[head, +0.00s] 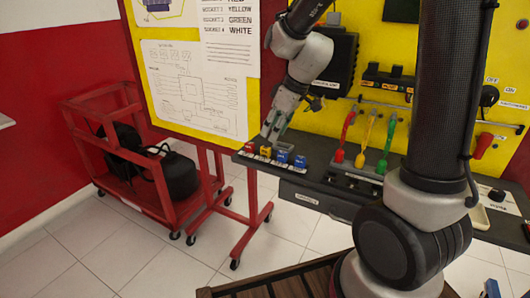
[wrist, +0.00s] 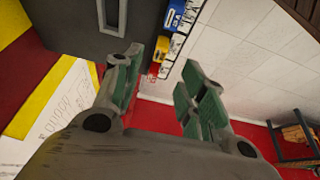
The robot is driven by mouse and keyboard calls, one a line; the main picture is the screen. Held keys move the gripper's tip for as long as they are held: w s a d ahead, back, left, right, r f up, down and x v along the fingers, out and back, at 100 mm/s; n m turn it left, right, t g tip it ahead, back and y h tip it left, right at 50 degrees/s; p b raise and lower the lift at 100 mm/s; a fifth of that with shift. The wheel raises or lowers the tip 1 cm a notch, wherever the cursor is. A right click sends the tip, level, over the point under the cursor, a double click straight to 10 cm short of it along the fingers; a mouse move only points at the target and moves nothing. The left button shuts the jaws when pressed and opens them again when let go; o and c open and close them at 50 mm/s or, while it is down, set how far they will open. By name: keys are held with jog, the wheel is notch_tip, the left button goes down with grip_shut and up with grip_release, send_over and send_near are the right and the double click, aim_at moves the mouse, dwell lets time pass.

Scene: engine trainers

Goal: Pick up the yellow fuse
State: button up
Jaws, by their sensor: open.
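The yellow fuse (head: 265,151) stands in a row on the dark shelf's (head: 325,185) left end, between the red fuse (head: 249,147) and a blue fuse (head: 282,157). My gripper (head: 273,134) is open just above and behind the yellow fuse, pointing down. In the wrist view the yellow fuse (wrist: 176,45) shows beyond the open fingers (wrist: 163,60), near the gap between their tips. The red fuse (wrist: 164,69) lies just below it in that view and a blue fuse (wrist: 173,17) above it. The fingers look empty; I cannot tell their exact distance from the fuse.
A second blue fuse (head: 300,161) continues the row to the right. Red, yellow and green cables (head: 368,135) rise from a block on the shelf. The trainer's yellow panel (head: 375,60) stands behind. A red cart (head: 140,150) is at left, above clear floor tiles.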

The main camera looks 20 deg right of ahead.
aim_at(266, 148)
jog(key=x, duration=0.7)
jog(key=shift+d+f, duration=0.1)
jog(key=shift+f, duration=0.15)
jog(key=c, duration=0.8)
